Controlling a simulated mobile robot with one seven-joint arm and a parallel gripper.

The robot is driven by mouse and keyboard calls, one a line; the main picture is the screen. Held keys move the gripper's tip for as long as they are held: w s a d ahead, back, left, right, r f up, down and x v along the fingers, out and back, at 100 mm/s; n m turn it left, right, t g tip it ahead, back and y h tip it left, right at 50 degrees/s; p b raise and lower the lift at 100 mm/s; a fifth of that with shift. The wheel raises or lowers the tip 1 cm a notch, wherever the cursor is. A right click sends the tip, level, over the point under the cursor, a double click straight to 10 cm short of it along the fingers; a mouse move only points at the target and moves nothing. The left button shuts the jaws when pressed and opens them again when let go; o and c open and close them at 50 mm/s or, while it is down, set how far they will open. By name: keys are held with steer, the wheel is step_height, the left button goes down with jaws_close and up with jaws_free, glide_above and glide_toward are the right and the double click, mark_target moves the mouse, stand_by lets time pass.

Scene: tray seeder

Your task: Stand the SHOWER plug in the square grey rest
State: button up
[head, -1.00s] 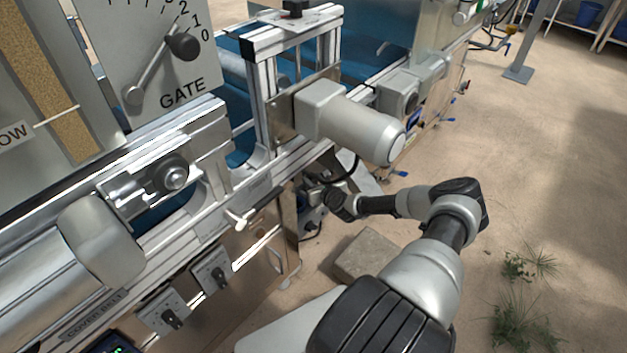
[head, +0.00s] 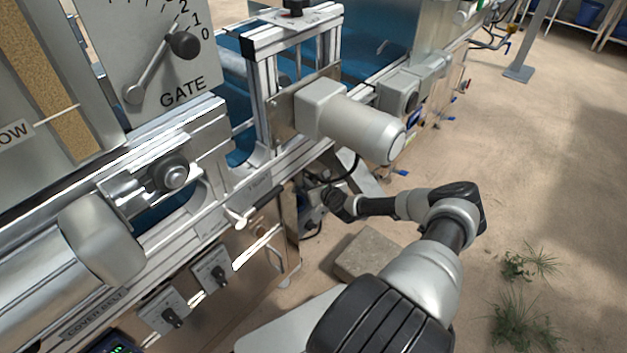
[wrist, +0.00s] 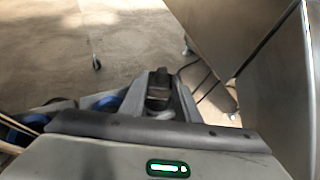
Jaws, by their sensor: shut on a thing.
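My gripper (wrist: 158,102) is shut on a small black plug (wrist: 158,84), which stands up between the two grey fingers in the wrist view. No lettering on the plug can be read. In the head view the end of my arm is low beside the machine, below the grey motor, and the fingers and the plug cannot be made out there. I cannot pick out a square grey rest in either view.
The seeder frame (head: 268,205) fills the left of the head view, with a grey motor (head: 362,128) jutting out above my wrist. A concrete block (head: 368,254) lies on the floor by the machine. The sandy floor to the right is mostly clear, with a few weeds (head: 518,268).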

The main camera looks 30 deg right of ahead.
steer(key=o, duration=1.2)
